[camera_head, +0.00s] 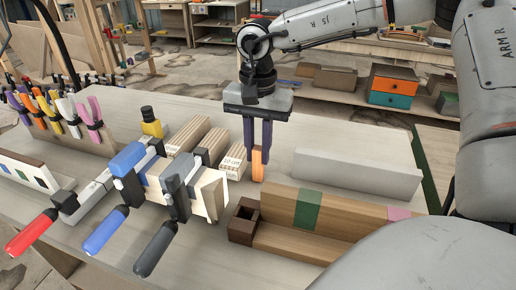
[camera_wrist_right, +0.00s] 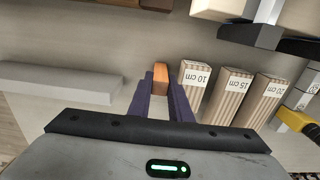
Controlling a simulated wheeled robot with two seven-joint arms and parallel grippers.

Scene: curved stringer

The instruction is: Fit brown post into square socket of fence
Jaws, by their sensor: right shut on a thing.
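The brown post (camera_head: 258,165) is a small upright block, orange-brown in colour. My right gripper (camera_head: 260,150) points down with its purple fingers shut on the post, holding its upper part. The post also shows between the fingertips in the right wrist view (camera_wrist_right: 160,75). The fence (camera_head: 330,222) is a long wooden piece with green and pink marks. A dark brown square socket (camera_head: 242,225) with an open top stands at its left end. The post is behind and slightly right of the socket, apart from it. I cannot tell whether the post touches the table. My left gripper is not in view.
Clamps with red, blue and grey handles (camera_head: 105,232) lie left of the socket. Striped, labelled blocks (camera_head: 236,160) stand just left of the post. A grey bar (camera_head: 352,172) lies behind the fence. Coloured spring clamps (camera_head: 68,112) stand at the far left.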

